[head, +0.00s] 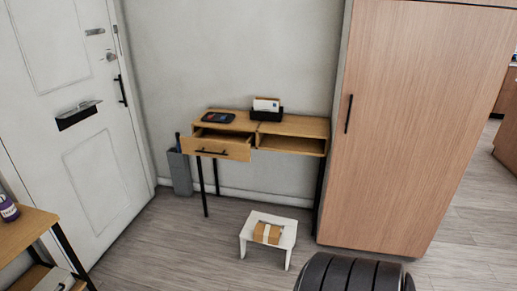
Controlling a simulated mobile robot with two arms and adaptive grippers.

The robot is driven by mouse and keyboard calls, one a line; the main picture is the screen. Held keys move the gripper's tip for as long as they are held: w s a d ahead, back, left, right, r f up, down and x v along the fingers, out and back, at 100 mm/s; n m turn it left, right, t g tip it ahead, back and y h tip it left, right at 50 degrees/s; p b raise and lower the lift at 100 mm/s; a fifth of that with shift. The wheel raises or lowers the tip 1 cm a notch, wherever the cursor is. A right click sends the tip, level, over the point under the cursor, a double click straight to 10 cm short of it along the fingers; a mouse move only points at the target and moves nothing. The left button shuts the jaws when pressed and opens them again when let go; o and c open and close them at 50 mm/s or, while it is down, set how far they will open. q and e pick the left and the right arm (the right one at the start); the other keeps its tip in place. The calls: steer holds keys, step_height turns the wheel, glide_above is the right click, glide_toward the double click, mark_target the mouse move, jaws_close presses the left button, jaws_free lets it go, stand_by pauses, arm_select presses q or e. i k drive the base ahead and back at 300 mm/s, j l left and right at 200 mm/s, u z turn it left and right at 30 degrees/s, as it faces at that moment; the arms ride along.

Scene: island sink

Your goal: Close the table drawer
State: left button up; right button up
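A small wooden table (296,126) with thin black legs stands against the wall in the middle of the head view. Its left drawer (222,149) is pulled open toward me, with a dark bar handle on its front. The drawer's inside is only partly visible. The right half of the table is an open compartment (290,145) with no drawer front. Neither of my grippers is in view.
A white stool (283,243) with a small box (267,234) stands in front of the table. A tall wooden cabinet (416,125) is on the right, a white door (75,110) on the left. A grey bin (181,173) stands beside the table. Floor (170,245) is clear at left.

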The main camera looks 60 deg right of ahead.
mark_target(211, 142)
steer(key=z, duration=1.7)
steer(key=i, duration=0.2)
steer(key=l+z, duration=0.05)
